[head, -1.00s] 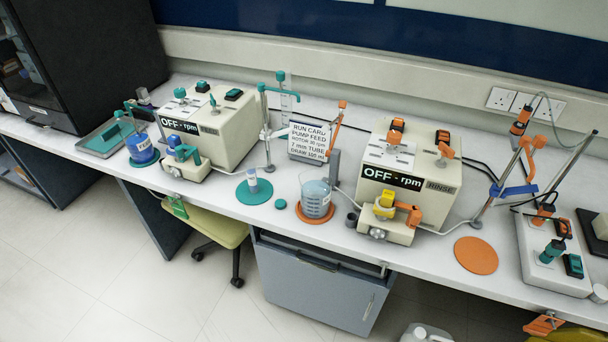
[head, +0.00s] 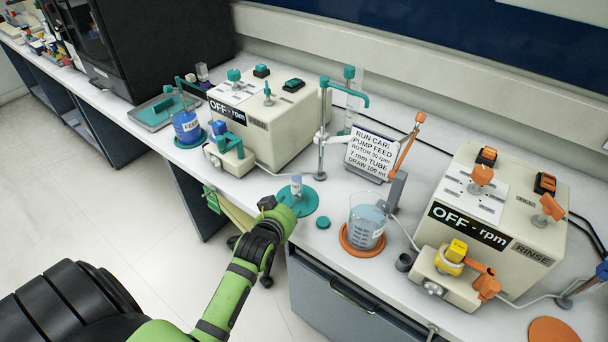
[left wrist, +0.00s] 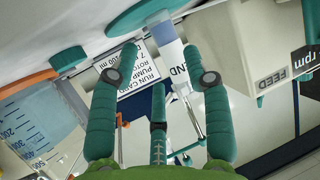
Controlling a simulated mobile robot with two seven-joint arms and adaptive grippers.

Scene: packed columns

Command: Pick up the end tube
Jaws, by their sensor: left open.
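The end tube (head: 296,186) is a small upright vial with a white-blue label, standing on a teal disc (head: 310,203) near the bench's front edge. In the left wrist view, the end tube (left wrist: 177,66) shows upside down with "END" readable, between the spread teal fingers and closer to the right-hand one. My left gripper (left wrist: 161,58) is open and empty. My right gripper is not in view.
A beaker (head: 366,222) on an orange disc stands to the right, with a small teal cap (head: 323,222) between. The run card (head: 371,153) and a teal-armed stand (head: 322,130) are behind. Pump boxes (head: 262,122) and (head: 495,215) flank the area.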

